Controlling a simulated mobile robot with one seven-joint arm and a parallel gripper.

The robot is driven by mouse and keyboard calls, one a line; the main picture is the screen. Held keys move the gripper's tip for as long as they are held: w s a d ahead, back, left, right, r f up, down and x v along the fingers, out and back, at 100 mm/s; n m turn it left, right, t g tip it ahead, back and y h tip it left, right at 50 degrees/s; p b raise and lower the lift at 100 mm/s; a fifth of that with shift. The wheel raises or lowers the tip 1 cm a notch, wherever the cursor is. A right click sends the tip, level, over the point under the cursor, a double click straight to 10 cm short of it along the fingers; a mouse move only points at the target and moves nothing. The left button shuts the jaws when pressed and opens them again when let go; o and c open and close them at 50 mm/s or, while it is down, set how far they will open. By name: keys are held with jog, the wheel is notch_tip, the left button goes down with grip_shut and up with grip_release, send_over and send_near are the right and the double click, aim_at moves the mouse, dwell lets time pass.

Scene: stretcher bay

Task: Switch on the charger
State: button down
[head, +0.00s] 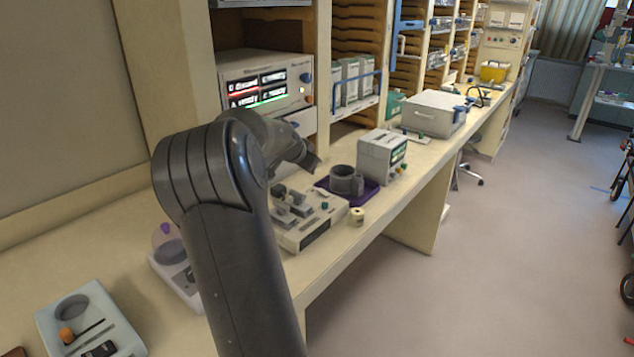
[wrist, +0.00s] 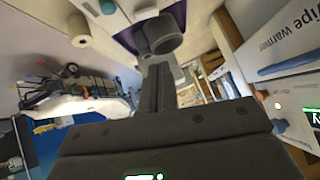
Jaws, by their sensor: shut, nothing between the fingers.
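No readable label marks the charger. A white bench unit (head: 310,222) with grey blocks on top, a dark front panel and a small green knob (head: 324,205) could be it. In the wrist view a teal knob (wrist: 108,7) on a white casing shows at the top edge. My gripper (head: 309,165) hangs over the bench behind and above that unit, apart from it as far as I can see. In the wrist view its fingers (wrist: 158,72) are shut together with nothing between them. The unit's switch state cannot be told.
A grey cuff (head: 344,181) sits on a purple mat (head: 370,190), beside a boxy device (head: 382,160) with a display. A small beige roll (head: 357,216) stands near the front edge. A lit-display unit (head: 266,85) is behind. The wipe warmer (wrist: 275,45) shows in the wrist view.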

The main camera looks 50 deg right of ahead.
send_over(323, 192)
jog(key=a, duration=0.1)
notch_tip(323, 192, down, 7)
jog(key=shift+a, duration=0.1)
jog(key=shift+w+f, duration=0.15)
jog(key=shift+f, duration=0.45)
jog(key=shift+w+f, duration=0.15)
jog(key=shift+f, duration=0.45)
jog(key=shift+w+f, duration=0.15)
jog(key=shift+f, duration=0.55)
